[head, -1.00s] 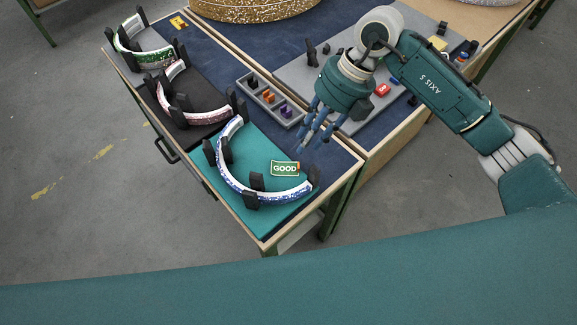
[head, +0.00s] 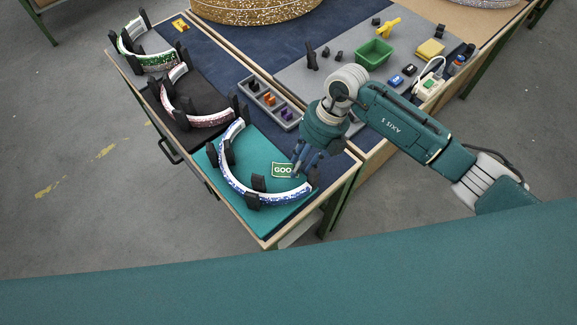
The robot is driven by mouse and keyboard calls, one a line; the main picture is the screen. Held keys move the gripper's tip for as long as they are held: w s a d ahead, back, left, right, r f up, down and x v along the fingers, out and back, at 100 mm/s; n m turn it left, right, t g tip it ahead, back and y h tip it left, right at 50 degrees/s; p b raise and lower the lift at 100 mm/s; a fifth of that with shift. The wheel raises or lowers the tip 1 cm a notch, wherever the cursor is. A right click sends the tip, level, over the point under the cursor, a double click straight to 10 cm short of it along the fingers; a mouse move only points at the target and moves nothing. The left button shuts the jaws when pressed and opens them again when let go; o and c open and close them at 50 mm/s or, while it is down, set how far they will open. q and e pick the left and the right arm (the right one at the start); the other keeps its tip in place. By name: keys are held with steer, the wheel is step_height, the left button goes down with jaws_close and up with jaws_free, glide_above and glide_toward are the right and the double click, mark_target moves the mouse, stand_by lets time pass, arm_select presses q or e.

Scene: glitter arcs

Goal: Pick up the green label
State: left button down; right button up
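The green label (head: 281,170) reads "GOO" in white, with its right end hidden behind my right gripper's fingers. It lies on the teal mat (head: 262,149), inside the curve of the blue glitter arc (head: 238,184). My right gripper (head: 297,172) is low over the label's right end. Its fingers overlap the label in the head view, and I cannot tell whether they touch it or are closed on it. My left gripper is not in view.
Black blocks (head: 258,183) stand along the blue arc near the label. A grey divided tray (head: 268,99) lies behind the mat. Red (head: 199,120) and green (head: 150,62) arcs stand farther left. A green bin (head: 374,54) stands on the grey board behind my arm.

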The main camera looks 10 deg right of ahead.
jaws_close()
steer(key=shift+r, duration=0.15)
step_height(320, 180, up, 24)
stand_by(1.1)
